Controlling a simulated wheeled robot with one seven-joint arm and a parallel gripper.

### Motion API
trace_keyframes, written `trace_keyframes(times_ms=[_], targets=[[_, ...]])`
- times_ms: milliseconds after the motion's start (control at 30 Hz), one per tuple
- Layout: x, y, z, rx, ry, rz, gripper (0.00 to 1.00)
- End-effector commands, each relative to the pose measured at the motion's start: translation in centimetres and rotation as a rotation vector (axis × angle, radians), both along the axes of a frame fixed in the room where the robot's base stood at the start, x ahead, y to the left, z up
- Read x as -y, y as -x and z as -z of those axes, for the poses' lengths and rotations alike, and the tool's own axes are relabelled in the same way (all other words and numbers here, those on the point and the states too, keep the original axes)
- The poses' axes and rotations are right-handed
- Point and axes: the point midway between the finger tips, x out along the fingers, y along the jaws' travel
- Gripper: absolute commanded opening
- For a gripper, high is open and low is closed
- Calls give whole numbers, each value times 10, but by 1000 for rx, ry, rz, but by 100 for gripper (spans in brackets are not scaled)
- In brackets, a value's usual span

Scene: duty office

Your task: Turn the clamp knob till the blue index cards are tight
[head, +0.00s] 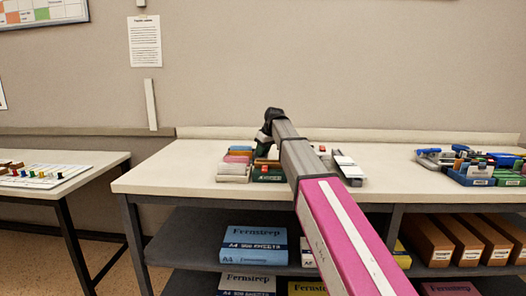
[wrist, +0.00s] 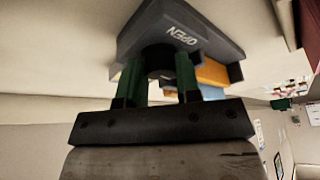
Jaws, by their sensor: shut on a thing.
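In the wrist view a dark grey clamp body (wrist: 190,32) marked "OPEN" fills the top middle, with a dark round knob (wrist: 158,58) on it. My gripper (wrist: 158,78) has its two green fingers on either side of the knob and is shut on it. A strip of blue (wrist: 212,92), perhaps the blue index cards, shows beside the right finger, next to an orange block (wrist: 212,73). Whether the cards are tight cannot be seen. In the head view my gripper (head: 264,139) is over the card stacks on the table, and my arm hides part of the clamp.
The white table (head: 165,170) holds stacks of coloured cards (head: 236,162) left of my arm and pale card stacks (head: 347,166) right of it. Blue trays (head: 470,176) with small items stand far right. The tabletop's left part is clear.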

Motion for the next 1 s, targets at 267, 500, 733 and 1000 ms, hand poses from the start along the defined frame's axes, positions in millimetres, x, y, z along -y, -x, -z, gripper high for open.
trace_keyframes(times_ms=[267, 500, 733, 1000], targets=[[-1, 1, 0, 0, 0, 115, 8], [-1, 1, 0, 0, 0, 147, 8], [-1, 1, 0, 0, 0, 148, 8], [-1, 1, 0, -1, -1, 147, 57]])
